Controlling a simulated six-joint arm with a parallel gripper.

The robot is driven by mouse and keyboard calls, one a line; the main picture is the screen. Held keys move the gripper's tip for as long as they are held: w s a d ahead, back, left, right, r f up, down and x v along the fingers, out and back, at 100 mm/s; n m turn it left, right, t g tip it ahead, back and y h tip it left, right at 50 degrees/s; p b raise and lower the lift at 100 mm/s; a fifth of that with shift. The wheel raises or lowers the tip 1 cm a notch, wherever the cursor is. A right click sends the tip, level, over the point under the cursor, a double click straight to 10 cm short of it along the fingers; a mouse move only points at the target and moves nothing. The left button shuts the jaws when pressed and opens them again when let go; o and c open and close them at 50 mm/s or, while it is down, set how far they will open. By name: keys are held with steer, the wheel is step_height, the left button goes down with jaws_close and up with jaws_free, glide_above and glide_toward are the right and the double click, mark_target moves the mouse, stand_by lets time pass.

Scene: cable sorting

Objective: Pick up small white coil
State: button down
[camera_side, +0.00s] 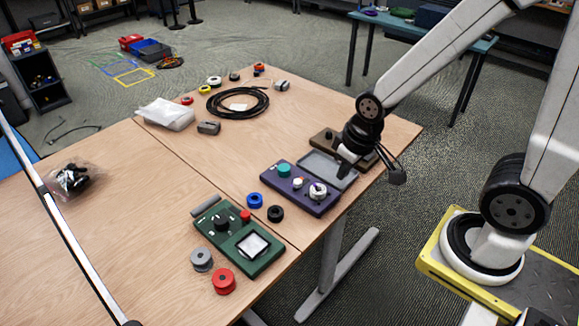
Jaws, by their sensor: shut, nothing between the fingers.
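A small white coil (298,184) sits on the purple tray (292,200) near the table's right side. A larger white coil (318,190) with a dark centre sits to its right on the same tray, and a teal coil (284,170) sits to its left. Another white coil (214,81) lies at the back of the table. My gripper (343,172) is shut and empty, to the right of and above the small white coil, near the grey panel by the tray. The fingertips are small and partly lost against the dark background.
A brown tray (328,138) lies behind my gripper. A black cable loop (252,90) and a clear bag (165,114) lie farther back.

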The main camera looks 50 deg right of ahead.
jaws_free()
stand_by(0.3)
steer(key=g, duration=0.3)
glide_above(319, 188)
steer(key=shift+m, duration=0.3)
steer(key=f, duration=1.5)
steer(key=shift+s+a+f, duration=0.15)
steer(key=shift+a+f, duration=0.2)
steer(key=shift+d+f, duration=0.35)
steer(key=shift+f, duration=0.2)
steer(key=shift+f, duration=0.1)
